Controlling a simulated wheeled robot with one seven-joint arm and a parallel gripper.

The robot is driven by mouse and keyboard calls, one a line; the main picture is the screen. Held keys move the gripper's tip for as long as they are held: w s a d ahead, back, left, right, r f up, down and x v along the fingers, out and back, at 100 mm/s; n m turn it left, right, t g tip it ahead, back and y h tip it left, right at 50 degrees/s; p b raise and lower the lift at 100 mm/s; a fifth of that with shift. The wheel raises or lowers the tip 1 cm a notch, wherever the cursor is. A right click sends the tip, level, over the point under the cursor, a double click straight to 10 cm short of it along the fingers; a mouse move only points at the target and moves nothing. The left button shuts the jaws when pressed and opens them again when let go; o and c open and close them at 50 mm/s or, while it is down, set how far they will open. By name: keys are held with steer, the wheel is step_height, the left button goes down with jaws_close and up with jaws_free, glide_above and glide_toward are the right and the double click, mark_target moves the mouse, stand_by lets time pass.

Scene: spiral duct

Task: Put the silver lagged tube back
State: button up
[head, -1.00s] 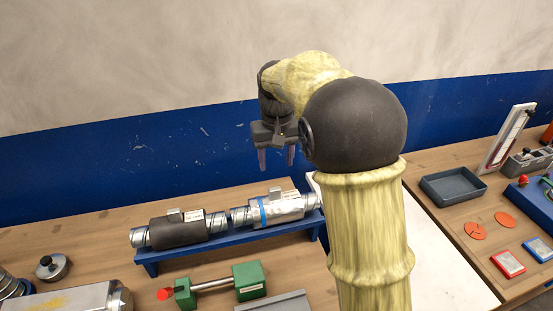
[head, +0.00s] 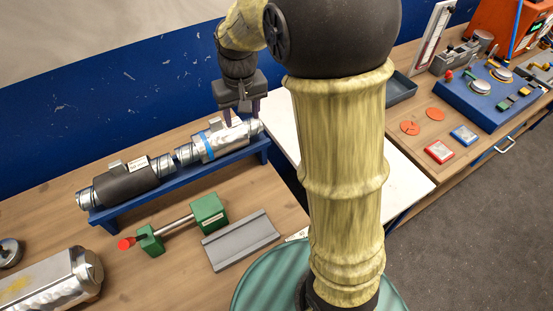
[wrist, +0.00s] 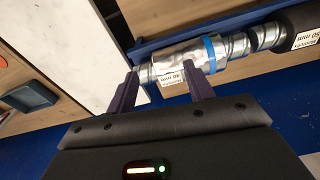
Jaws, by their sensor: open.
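The silver lagged tube (head: 211,145) lies on the right part of a long blue rack (head: 180,183). It has a blue band, and in the wrist view the silver tube (wrist: 176,62) shows a white label and bare ribbed metal ends. My gripper (head: 242,116) is open and empty, just above the tube's right part in the head view. In the wrist view my two fingers (wrist: 163,76) point toward the tube, apart, with its label end between them. I cannot tell whether either finger touches it.
A dark lagged tube (head: 128,182) lies on the rack's left part. In front stand a green clamp fixture (head: 208,212) with a red knob and a grey grooved block (head: 240,240). A white surface (head: 285,128) lies right of the rack; a dark tray (head: 401,88) stands beyond.

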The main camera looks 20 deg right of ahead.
steer(key=s+d+f, duration=0.2)
steer(key=s+f, duration=0.1)
steer(key=s, duration=0.3)
steer(key=s+d+f+m+t, duration=0.1)
steer(key=s+d+f, duration=0.2)
steer(key=s, duration=0.4)
steer(key=shift+s+f, duration=0.25)
